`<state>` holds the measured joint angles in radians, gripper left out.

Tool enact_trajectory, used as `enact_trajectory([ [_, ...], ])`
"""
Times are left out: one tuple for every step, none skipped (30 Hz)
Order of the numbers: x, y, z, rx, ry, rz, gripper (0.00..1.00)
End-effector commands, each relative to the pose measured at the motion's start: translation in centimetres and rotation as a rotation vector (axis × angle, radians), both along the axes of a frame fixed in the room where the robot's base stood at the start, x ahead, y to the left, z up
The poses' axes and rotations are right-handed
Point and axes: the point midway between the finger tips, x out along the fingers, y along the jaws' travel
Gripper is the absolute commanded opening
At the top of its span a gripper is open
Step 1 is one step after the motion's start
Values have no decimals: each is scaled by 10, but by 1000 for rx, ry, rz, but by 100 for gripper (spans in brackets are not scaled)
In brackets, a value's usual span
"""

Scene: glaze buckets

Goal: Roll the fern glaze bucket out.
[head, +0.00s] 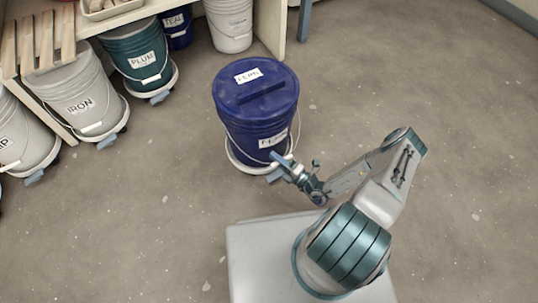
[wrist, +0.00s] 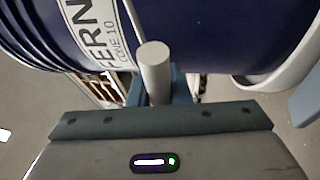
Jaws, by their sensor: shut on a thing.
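The fern glaze bucket (head: 252,110) is dark blue with a blue lid and white labels. It stands upright on a white wheeled dolly (head: 238,158) on open floor, clear of the shelf. Its wire handle hangs down on the near side. My gripper (head: 279,166) is at the bucket's lower near right side, shut on the handle's pale grip (wrist: 153,72). In the wrist view the FERN label (wrist: 103,35) is close behind the grip, and the white dolly rim (wrist: 285,78) shows at right. The dolly's wheels are mostly hidden in the head view.
Another pale bucket (head: 18,135) is at far left. The floor (head: 420,85) to the right is clear.

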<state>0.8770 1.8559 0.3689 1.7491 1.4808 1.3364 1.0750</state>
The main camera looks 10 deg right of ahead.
Motion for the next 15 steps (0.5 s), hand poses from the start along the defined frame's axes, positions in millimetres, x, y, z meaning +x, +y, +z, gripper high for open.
enact_trajectory([
  [0,-4,0,-2,-1,-7,0],
  [-1,-5,0,-2,-1,-7,0],
  [-2,-6,0,-2,-2,-8,0],
  [-3,-7,0,-2,-2,-8,0],
  [-3,-7,0,-2,-2,-8,0],
  [-4,-8,0,-2,-2,-8,0],
  [-4,-8,0,-2,-2,-7,0],
  [-4,-8,0,-2,-2,-7,0],
  [-4,-8,0,-2,-2,-7,0],
  [-4,-8,0,-2,-2,-7,0],
  [-4,-8,0,-3,-2,-7,0],
  [-4,-9,0,-3,-2,-7,0],
  [-4,-9,0,-3,-2,-7,0],
  [-5,-9,0,-3,-2,-7,0],
  [-5,-9,0,-4,-2,-7,0],
])
